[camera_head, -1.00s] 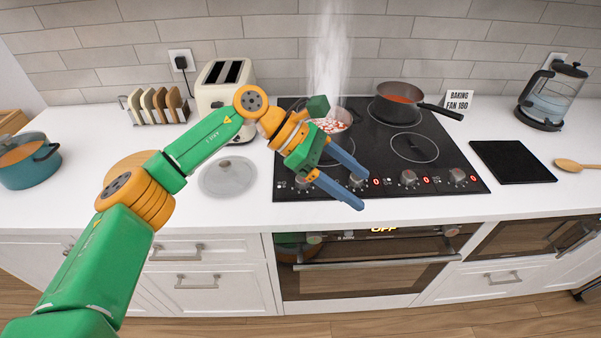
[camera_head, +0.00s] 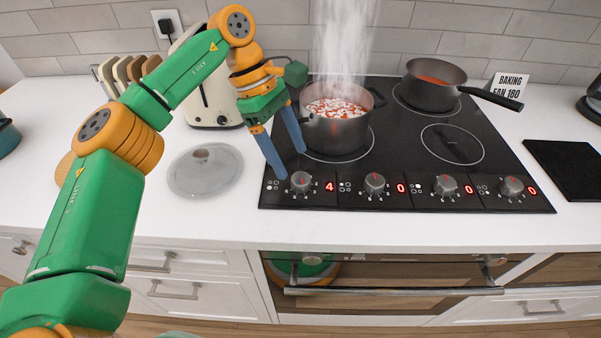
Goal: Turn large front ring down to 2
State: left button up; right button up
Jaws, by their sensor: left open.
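The black hob (camera_head: 515,175) carries a row of knobs along its front edge. The leftmost knob (camera_head: 300,182) has a red display (camera_head: 329,186) reading 4. The other three displays read 0. A steaming pot (camera_head: 336,128) with red and white contents stands on the large front left ring (camera_head: 340,159). My left gripper (camera_head: 291,165) is open, its two blue fingers pointing down just above and behind the leftmost knob. One fingertip shows at the knob's left. I cannot tell whether it touches. My right gripper is not in view.
A pan (camera_head: 432,92) stands on the back right ring, its handle pointing right. A glass lid (camera_head: 205,170) lies on the counter left of the hob. A toaster (camera_head: 213,100) stands behind my arm. An oven handle (camera_head: 395,291) runs below the counter.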

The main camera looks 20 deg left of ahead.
aim_at(300, 178)
pick_arm(q)
jog(key=x, duration=0.5)
jog(key=shift+f, duration=0.1)
grip_shut()
